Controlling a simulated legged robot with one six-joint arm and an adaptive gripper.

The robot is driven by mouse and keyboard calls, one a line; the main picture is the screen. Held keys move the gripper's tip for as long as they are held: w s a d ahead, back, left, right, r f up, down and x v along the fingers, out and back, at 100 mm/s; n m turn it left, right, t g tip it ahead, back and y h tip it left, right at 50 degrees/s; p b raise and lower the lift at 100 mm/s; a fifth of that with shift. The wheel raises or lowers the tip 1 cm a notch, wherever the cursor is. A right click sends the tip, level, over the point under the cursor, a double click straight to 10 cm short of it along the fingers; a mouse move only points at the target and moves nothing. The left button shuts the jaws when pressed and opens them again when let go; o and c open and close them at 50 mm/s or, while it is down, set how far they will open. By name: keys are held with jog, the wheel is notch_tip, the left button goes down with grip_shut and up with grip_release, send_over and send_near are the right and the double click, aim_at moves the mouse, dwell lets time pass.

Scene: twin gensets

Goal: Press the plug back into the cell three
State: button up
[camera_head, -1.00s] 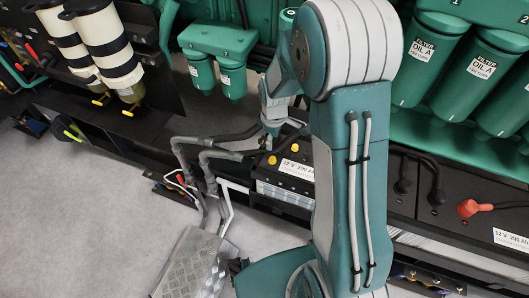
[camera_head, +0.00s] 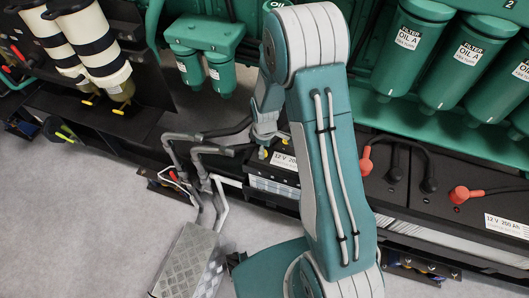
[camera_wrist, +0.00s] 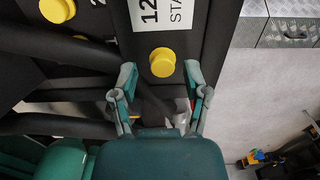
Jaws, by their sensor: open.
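A yellow plug (camera_wrist: 162,62) sits on the black top of the battery (camera_wrist: 220,35), beside its white label, in the wrist view. Whether it is fully seated, and which cell it belongs to, I cannot tell. My gripper (camera_wrist: 161,76) is open, with one finger on each side just short of the plug and nothing held. In the head view the battery (camera_head: 272,187) stands low in the middle, partly hidden by my arm. My gripper (camera_head: 265,137) is over its top there. One yellow cap (camera_head: 262,153) shows just below it.
Another yellow cap (camera_wrist: 57,10) is at the wrist view's upper left. Thick dark cables (camera_wrist: 60,125) cross left of my gripper. Grey pipes (camera_head: 185,148) stand left of the battery. A metal checker-plate box (camera_head: 190,262) is on the floor. Green oil filters (camera_head: 412,45) hang at upper right.

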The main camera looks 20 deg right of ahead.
jog(key=shift+a, duration=0.3)
jog(key=c, duration=0.8)
jog(key=shift+d+r, duration=0.1)
jog(key=shift+r, duration=1.9)
